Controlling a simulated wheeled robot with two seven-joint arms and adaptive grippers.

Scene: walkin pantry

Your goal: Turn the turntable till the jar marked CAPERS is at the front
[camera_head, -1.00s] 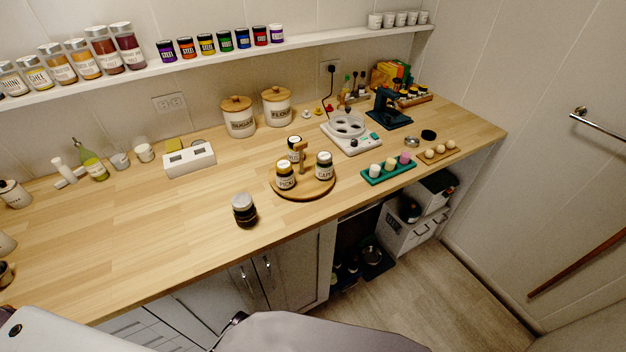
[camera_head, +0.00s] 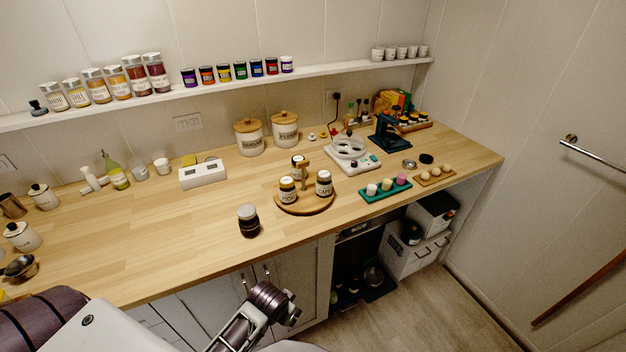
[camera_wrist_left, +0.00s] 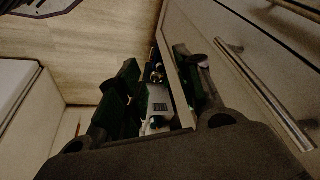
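The round wooden turntable (camera_head: 307,209) is on the counter near its front edge, with an upright wooden post (camera_head: 305,172) in it. It carries a front-left jar (camera_head: 287,194), a right jar (camera_head: 324,186) and a back jar (camera_head: 297,162) partly hidden by the post. The right jar's small label seems to begin with CAP; the others are not clearly readable. My left gripper (camera_head: 287,306) is low before the cabinet doors, below the counter and apart from the turntable. In the left wrist view its dark fingers (camera_wrist_left: 158,92) are spread, with nothing held. My right gripper is not in view.
Cabinet handles (camera_wrist_left: 265,95) run close beside the left gripper. The counter's left middle is clear.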

